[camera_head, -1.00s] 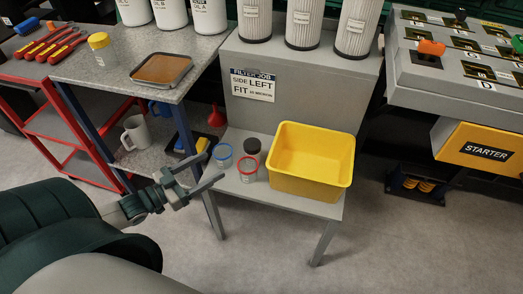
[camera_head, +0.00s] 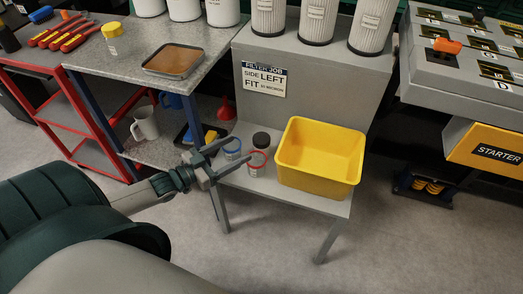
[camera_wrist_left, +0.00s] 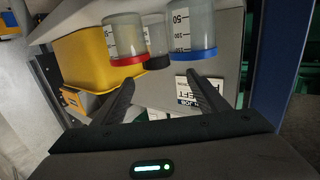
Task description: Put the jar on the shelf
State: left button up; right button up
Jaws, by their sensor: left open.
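Three small clear jars stand close together on the low grey ledge (camera_head: 285,198): one with a blue rim (camera_head: 232,153), one with a red rim (camera_head: 256,168), and one with a black lid (camera_head: 261,139). A yellow-lidded jar (camera_head: 112,41) stands apart on the speckled worktop. My left gripper (camera_head: 240,149) is open at the jars' left; its fingers overlap the blue jar in the head view. In the left wrist view, the red jar (camera_wrist_left: 124,37), black jar (camera_wrist_left: 155,36) and blue jar (camera_wrist_left: 190,32) appear upside down beyond the open fingers (camera_wrist_left: 160,77). My right gripper is not visible.
A yellow bin (camera_head: 320,180) stands right of the jars on the ledge. A lower shelf (camera_head: 150,152) under the worktop holds a white mug (camera_head: 145,124) and a red funnel (camera_head: 226,110). White filters (camera_head: 318,22) stand above the sign (camera_head: 264,80). A brown tray (camera_head: 174,60) lies on the worktop.

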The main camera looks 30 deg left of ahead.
aim_at(254, 142)
pick_arm(q)
jog(key=x, duration=0.5)
jog(key=shift+w+d, duration=0.1)
jog(key=shift+w, duration=0.05)
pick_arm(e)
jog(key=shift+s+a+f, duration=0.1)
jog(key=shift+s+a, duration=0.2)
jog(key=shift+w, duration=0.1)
pick_arm(q)
jog(key=x, duration=0.4)
jog(key=shift+d+f+b, duration=0.1)
jog(key=shift+d+b, duration=0.15)
jog(key=shift+b, duration=0.05)
jog(key=shift+w+d+f, duration=0.1)
jog(key=shift+w+d, duration=0.15)
jog(key=shift+w, duration=0.2)
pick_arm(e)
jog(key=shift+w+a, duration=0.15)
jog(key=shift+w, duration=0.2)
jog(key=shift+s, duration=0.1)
